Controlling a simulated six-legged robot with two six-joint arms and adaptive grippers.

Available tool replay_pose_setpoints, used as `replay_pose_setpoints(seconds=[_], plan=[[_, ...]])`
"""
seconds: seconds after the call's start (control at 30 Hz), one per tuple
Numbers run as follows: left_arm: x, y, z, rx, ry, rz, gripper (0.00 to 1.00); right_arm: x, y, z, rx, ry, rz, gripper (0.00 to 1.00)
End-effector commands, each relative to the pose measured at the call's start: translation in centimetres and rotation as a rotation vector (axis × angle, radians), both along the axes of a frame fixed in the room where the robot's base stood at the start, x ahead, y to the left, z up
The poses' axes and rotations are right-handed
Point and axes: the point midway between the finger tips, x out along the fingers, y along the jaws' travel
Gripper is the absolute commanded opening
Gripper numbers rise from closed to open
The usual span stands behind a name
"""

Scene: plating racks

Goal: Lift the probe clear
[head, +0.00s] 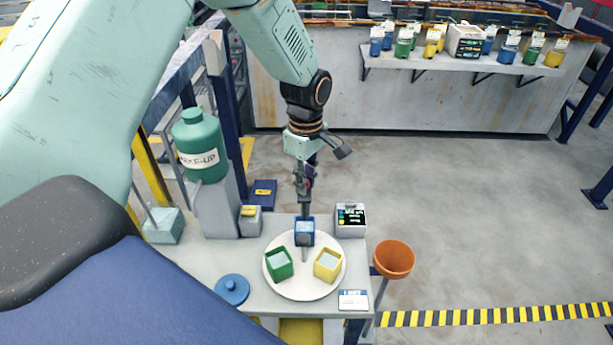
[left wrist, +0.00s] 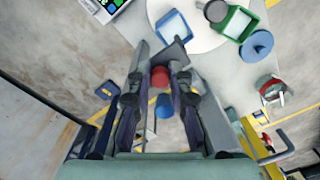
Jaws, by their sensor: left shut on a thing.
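My left gripper (head: 305,188) points down over the blue cup (head: 305,226) at the back of the round white plate (head: 304,292). In the left wrist view its fingers (left wrist: 160,72) are shut on the probe, whose red part (left wrist: 160,77) shows between them. In the head view the probe's thin dark lower part (head: 306,209) reaches down to the blue cup. I cannot tell whether its tip is inside or just above the cup. A green cup (head: 279,266) and a yellow cup (head: 327,266) also stand on the plate. My right gripper is not in view.
A grey knob (head: 304,240) rises from the plate's middle. A green make-up bottle (head: 201,148) stands left on a pedestal, a small meter (head: 350,219) right, a blue lid (head: 232,290) front left. An orange bowl (head: 394,259) stands beyond the table's right edge.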

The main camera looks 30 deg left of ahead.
Motion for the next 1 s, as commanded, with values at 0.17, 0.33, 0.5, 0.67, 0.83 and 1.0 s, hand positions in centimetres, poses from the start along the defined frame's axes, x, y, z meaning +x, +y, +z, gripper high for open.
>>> replay_pose_setpoints(seconds=[0.17, 0.33, 0.5, 0.67, 0.83, 1.0], plan=[[0.8, 0.1, 0.5, 0.003, -0.023, -0.001, 0.21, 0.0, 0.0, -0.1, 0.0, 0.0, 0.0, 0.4], [0.7, 0.1, 0.4, 0.002, -0.02, -0.001, 0.29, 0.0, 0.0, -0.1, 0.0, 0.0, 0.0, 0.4], [0.6, 0.1, 0.3, 0.003, -0.017, -0.001, 0.29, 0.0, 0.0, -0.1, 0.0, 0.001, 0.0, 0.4], [0.6, 0.1, 1.1, 0.002, -0.018, 0.0, 0.29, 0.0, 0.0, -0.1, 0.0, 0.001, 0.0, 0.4], [0.6, 0.1, 4.1, 0.002, -0.023, -0.001, 0.29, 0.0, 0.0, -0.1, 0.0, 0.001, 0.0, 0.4], [0.5, 0.0, 7.7, 0.002, -0.023, -0.001, 0.29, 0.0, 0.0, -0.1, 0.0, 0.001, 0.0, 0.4]])
